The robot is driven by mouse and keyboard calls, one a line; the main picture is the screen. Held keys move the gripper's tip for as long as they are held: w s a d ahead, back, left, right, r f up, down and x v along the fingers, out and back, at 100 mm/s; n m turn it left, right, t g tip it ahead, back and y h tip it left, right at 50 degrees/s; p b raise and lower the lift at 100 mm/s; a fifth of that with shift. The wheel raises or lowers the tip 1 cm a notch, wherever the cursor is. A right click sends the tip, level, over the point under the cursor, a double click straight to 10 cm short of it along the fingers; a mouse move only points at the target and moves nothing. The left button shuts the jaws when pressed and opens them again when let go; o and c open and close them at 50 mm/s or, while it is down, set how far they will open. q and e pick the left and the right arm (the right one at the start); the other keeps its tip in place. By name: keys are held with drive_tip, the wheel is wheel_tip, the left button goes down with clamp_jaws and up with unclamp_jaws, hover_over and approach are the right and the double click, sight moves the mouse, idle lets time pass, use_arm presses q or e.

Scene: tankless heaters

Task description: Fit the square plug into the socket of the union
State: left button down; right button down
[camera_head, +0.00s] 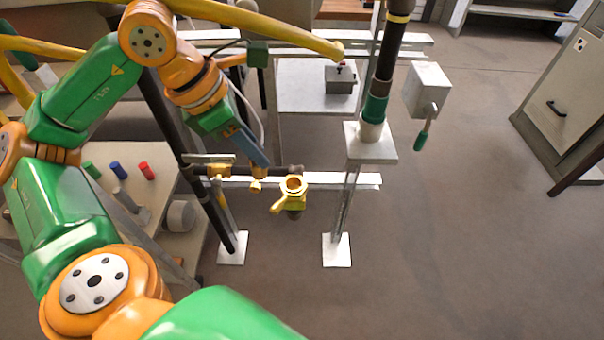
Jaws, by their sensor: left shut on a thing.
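My left gripper (257,160) reaches down from the upper left and is shut, with a small brass-coloured piece, which looks like the square plug (257,186), at its fingertips. The fingers hide part of the plug, and its square shape is too small to make out. The union (294,185) is a yellow ring-shaped fitting with an opening facing up, at the right end of a dark horizontal pipe. The plug is a little left of the union and apart from its opening in this view. My right gripper is not in view.
A yellow lever (278,207) sticks out beside the union. A white rail (340,180) runs behind it. A thick dark vertical pipe (387,55) stands to the right. A table (160,238) at the left bears green, blue and red cylinders.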

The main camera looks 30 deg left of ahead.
use_arm(q)
approach(301, 181)
drive_tip(key=w+d+f, duration=0.1)
drive_tip(key=b+x, duration=0.1)
drive_tip(key=x, duration=0.2)
drive_tip(key=shift+a+f, duration=0.15)
drive_tip(key=shift+f, duration=0.35)
drive_tip(key=shift+s+f+b, duration=0.1)
drive_tip(key=shift+f+b, duration=0.05)
drive_tip(key=shift+b, duration=0.25)
drive_tip(key=c, duration=0.8)
unclamp_jaws()
drive_tip(key=shift+o, duration=0.6)
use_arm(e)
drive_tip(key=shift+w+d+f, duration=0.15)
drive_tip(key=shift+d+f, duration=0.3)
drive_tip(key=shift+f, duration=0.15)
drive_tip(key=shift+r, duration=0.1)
